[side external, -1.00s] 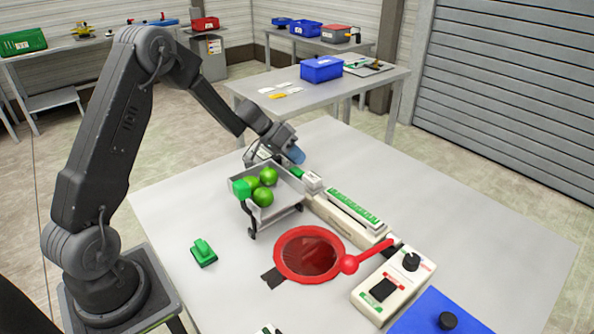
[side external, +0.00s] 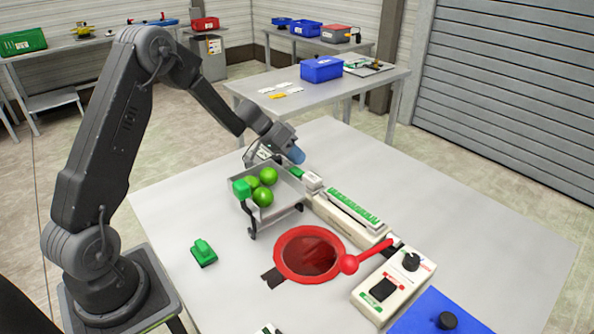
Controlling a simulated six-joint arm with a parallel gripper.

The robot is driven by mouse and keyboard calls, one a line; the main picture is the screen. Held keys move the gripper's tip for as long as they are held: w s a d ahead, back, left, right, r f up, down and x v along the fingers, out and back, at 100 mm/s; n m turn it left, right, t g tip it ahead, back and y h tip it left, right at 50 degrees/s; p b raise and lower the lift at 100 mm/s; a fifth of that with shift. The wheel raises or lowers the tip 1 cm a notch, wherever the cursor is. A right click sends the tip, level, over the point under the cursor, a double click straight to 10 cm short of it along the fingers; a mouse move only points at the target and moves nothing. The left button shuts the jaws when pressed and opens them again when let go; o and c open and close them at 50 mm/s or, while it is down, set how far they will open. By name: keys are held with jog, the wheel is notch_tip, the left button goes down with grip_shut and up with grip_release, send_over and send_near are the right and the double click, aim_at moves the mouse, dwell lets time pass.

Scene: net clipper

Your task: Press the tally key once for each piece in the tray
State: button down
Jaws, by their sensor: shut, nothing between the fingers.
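A grey metal tray (side external: 275,212) on short dark legs stands near the middle of the table. Three round green pieces (side external: 263,197) lie in it, and a green block (side external: 242,188) sits at its left corner. A long beige unit with a green strip (side external: 354,207) runs to the right of the tray. At its far end are a small white block (side external: 312,180) and a green part (side external: 295,173); I cannot tell which part is the tally key. My gripper (side external: 296,156) is shut and empty, just behind the tray near that green part. I cannot tell if it touches anything.
A beige control box (side external: 394,283) with a black knob and a blue panel (side external: 445,314) are at the right front. A green clip-like object (side external: 203,252) lies left.

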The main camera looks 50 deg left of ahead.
aim_at(296, 169)
jog(key=shift+f, duration=0.1)
dwell(0.5)
jog(key=shift+f, duration=0.35)
jog(key=shift+f, duration=0.45)
dwell(0.9)
jog(key=shift+r, duration=0.9)
jog(key=shift+r, duration=0.1)
jog(key=shift+r, duration=2.4)
dwell(0.6)
